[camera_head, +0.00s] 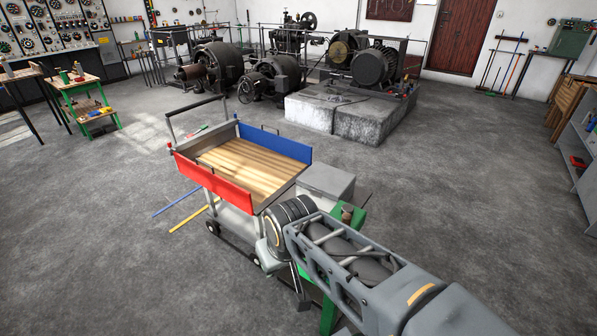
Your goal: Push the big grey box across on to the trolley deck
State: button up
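The big grey box (325,182) has a flat, lighter lid and sits just right of the trolley, next to a green stand (359,215). My arm hides its lower front. The trolley deck (255,163) is bare wooden planks. A red side panel (212,184) and a blue panel (274,142) stand up along two of its edges.
A yellow bar (193,216) and a blue bar (179,202) lie on the floor left of the trolley. Dynamos on a concrete plinth (345,115) stand behind. A green workbench (85,100) is at the left, shelving (578,140) at the right. Open floor lies between.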

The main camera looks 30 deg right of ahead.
aim_at(326, 185)
jog(key=u, duration=2)
jog(key=k, duration=1.6)
jog(key=z, duration=2.05)
jog(key=i, duration=1)
jog(key=u, duration=0.05)
